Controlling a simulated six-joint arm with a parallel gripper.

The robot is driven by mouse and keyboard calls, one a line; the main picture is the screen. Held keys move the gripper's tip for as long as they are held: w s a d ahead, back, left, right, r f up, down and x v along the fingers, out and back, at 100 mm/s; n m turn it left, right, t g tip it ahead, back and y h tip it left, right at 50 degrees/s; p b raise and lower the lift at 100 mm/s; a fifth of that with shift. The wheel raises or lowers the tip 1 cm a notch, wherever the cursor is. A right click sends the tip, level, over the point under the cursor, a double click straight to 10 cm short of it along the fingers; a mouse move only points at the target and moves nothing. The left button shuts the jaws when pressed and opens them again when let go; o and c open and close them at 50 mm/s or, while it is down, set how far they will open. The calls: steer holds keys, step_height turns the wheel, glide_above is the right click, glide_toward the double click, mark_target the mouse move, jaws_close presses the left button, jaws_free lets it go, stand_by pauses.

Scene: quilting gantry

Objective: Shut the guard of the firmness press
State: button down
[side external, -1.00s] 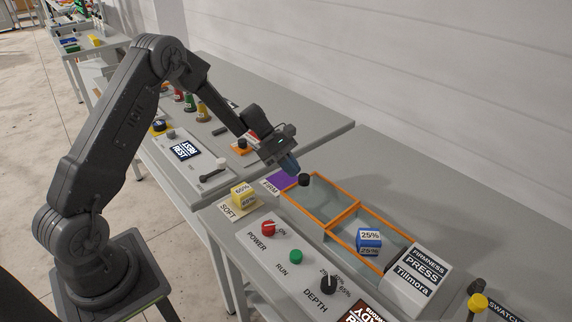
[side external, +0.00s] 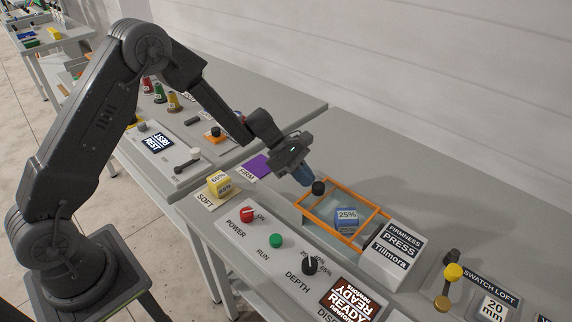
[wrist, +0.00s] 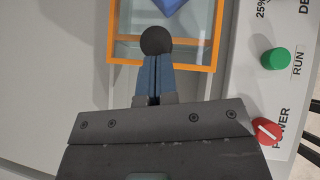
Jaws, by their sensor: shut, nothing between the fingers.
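The power knob (side external: 246,215), green run button (side external: 276,241) and depth knob (side external: 310,264) sit along the front panel. A yellow block (side external: 219,184) stands on the SOFT pad, left of the press. A swatch loft gauge (side external: 490,290) stands right.

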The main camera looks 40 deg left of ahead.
mark_target(321, 189)
steer(key=shift+d, duration=1.8)
steer(key=a, duration=0.4)
steer(key=shift+s+a, duration=0.4)
steer(key=v, duration=1)
steer(key=s+d+r+m+y, duration=0.4)
steer(key=s+r+m, duration=0.6)
steer(key=s+r, duration=0.1)
steer(key=s+a+r+m+t+y, duration=0.1)
steer(key=s+r+m+y, duration=0.1)
steer(key=s+m, duration=0.3)
steer(key=s+a+r+m+t+y, duration=0.1)
steer(key=s+m, duration=0.4)
steer(key=s, duration=0.5)
steer(key=shift+s+r+m+t+y, duration=0.35)
steer(key=shift+t+y, duration=0.35)
steer(key=shift+y, duration=0.4)
